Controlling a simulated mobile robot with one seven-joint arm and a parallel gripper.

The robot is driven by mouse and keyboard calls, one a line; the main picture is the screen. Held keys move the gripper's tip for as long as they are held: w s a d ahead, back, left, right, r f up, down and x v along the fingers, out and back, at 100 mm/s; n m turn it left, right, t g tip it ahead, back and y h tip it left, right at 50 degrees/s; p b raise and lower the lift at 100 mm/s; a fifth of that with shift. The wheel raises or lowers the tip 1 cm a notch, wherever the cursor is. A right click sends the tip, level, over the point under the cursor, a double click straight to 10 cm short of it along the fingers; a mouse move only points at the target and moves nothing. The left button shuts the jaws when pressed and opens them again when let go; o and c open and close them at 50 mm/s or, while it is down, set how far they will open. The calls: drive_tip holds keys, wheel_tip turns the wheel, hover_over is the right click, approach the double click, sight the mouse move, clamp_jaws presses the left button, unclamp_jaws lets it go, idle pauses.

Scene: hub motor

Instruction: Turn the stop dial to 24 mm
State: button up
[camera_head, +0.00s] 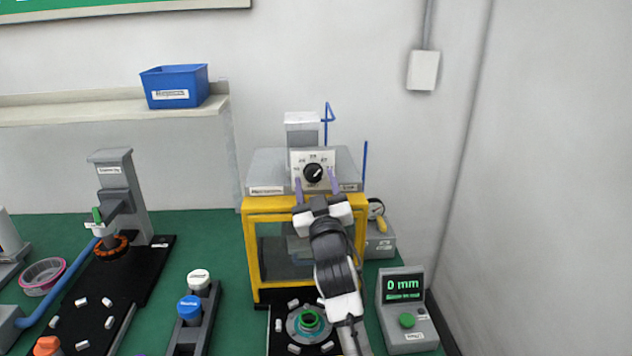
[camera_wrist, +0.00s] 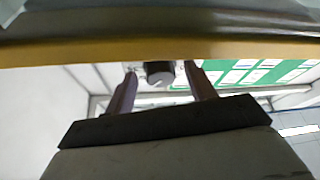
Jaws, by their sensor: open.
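The stop dial (camera_head: 313,173) is a round black knob with a pale pointer mark. It sits on a white plate (camera_head: 299,156) with small numbers around it, on the front of the grey top of a yellow-framed press. The numbers and the exact pointer setting are too small to read surely. My gripper (camera_head: 316,182) is open in front of the dial, its purple fingers apart. In the wrist view the knob (camera_wrist: 160,72) shows between the two fingertips (camera_wrist: 160,76), with gaps on both sides. I cannot tell how far the tips are from the plate.
A grey display box (camera_head: 403,300) at the lower right reads "0 mm" and has a green button. A blue bin (camera_head: 175,87) is on the shelf. A grey column stand (camera_head: 120,190) is at the left.

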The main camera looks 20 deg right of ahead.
drive_tip(key=c, duration=1)
drive_tip(key=shift+o, duration=0.2)
drive_tip(key=shift+f, duration=0.1)
